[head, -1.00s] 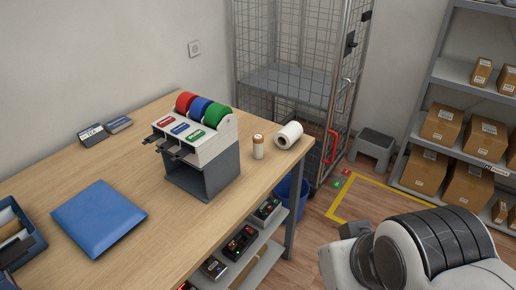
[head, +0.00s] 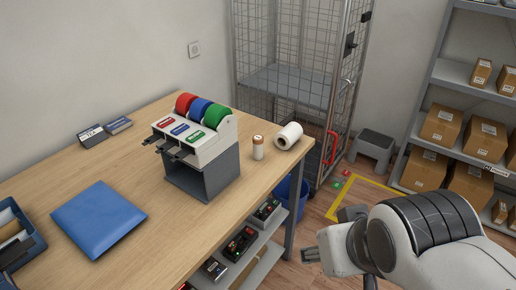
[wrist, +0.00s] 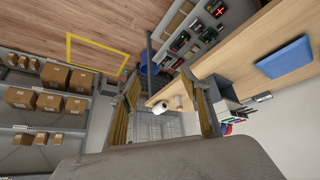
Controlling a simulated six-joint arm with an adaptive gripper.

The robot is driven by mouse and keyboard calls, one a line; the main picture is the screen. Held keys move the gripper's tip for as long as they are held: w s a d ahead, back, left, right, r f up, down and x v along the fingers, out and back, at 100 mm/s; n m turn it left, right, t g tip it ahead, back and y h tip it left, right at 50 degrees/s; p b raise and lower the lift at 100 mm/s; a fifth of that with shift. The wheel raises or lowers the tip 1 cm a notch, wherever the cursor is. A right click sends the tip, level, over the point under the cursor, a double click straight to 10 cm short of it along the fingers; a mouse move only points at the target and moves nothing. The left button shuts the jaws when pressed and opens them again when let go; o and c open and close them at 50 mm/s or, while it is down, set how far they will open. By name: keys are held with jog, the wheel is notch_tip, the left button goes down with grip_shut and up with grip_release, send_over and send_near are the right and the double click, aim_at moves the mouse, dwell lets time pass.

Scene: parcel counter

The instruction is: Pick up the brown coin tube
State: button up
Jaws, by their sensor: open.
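The brown coin tube (head: 258,147) stands upright on the wooden counter (head: 130,210), a small pale cylinder with a brown top. It stands just right of the tape dispenser and left of a white paper roll. It also shows, small, between my fingers in the wrist view (wrist: 179,102). My gripper (head: 328,236) is open and empty, off the counter's right side and well apart from the tube. In the wrist view my gripper (wrist: 160,78) shows its two fingers spread apart.
The tape dispenser (head: 205,160) with red, blue and green rolls stands beside the tube. The white paper roll (head: 288,136) lies close to its right. A blue padded envelope (head: 98,218) lies at left. A wire cage (head: 290,60) stands behind the counter.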

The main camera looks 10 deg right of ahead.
aim_at(258, 148)
jog(key=w+d+r+n+t, duration=0.1)
jog(key=w+d+t, duration=0.2)
jog(key=w, duration=1.5)
jog(key=w+d+n+t, duration=0.1)
jog(key=w+d+t, duration=0.2)
jog(key=w, duration=1.5)
jog(key=w+a+f+n+t+y, duration=0.1)
jog(key=w+f+y, duration=0.1)
jog(key=w+f, duration=0.2)
jog(key=w+a+f+n+t+y, duration=0.1)
jog(key=w+a+f+y, duration=0.1)
jog(key=f, duration=0.5)
jog(key=w+a+f+n+t+y, duration=0.1)
jog(key=w+f+y, duration=0.3)
jog(key=w+f, duration=0.2)
jog(key=shift+w+a+f+t, duration=0.2)
jog(key=shift+w+t, duration=0.2)
jog(key=shift+w, duration=0.15)
jog(key=shift+s+f+n+y, duration=0.15)
jog(key=shift+f+n+y, duration=0.15)
jog(key=shift+f+y, duration=0.1)
jog(key=shift+a, duration=0.1)
